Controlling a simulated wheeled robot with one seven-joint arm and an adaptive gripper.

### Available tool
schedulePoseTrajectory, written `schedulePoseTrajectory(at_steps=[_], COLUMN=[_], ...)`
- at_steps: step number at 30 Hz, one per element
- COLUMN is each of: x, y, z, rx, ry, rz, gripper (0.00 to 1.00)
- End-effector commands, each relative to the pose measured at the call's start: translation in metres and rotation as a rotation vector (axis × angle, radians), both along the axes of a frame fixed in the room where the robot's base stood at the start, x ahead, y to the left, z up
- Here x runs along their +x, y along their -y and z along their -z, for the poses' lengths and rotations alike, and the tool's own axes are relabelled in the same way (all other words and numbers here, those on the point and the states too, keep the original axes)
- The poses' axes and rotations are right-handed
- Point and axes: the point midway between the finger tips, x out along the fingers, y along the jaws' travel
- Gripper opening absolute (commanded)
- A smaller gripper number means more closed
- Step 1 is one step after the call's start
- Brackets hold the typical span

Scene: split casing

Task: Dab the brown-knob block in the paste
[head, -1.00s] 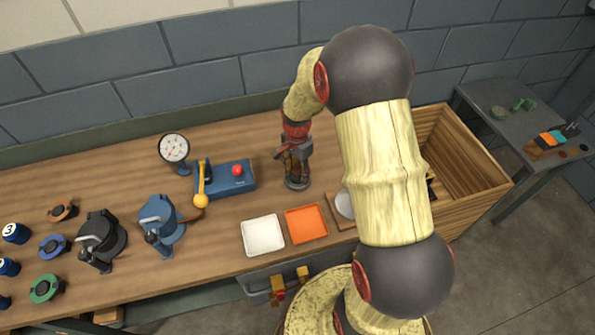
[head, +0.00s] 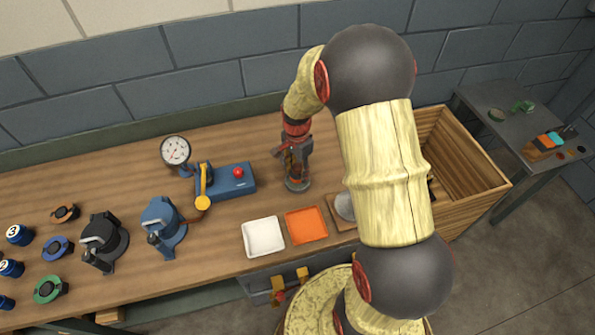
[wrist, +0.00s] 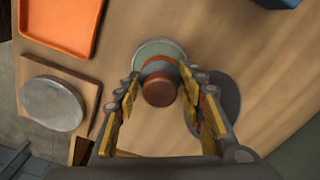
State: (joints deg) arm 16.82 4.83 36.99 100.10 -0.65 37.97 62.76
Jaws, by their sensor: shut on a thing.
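The brown-knob block shows in the wrist view as a round brown knob (wrist: 160,90) with an orange band behind it. My gripper (wrist: 159,78) has its fingers on both sides of the knob and is shut on it. The block stands over a round, pale grey-green disc (wrist: 149,48), perhaps the paste; the block hides its middle, and I cannot tell whether they touch. In the head view my gripper (head: 295,155) points down at the bench, low over a small round dish (head: 297,184). The block's lower end is hidden.
An orange tray (head: 306,224) and a white tray (head: 263,237) lie near the front edge. A silver disc (wrist: 52,103) sits on a wooden board beside the orange tray. A blue box with a red button (head: 232,181) stands left; a wooden crate (head: 462,160) is right.

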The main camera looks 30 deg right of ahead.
Motion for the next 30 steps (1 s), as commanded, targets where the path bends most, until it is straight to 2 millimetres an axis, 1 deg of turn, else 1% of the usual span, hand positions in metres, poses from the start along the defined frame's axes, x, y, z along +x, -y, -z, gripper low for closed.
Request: schedulePoseTrajectory(at_steps=[1, 18, 21, 30], x=[0.000, 0.001, 0.000, 0.000], y=[0.000, 0.000, 0.000, 0.000], z=[-0.007, -0.048, -0.051, -0.050], rx=[-0.001, -0.001, -0.001, 0.000], ry=[0.001, 0.002, 0.001, 0.001], rz=[0.000, 0.000, 0.000, 0.000], gripper=[0.12, 0.12, 0.12, 0.12])
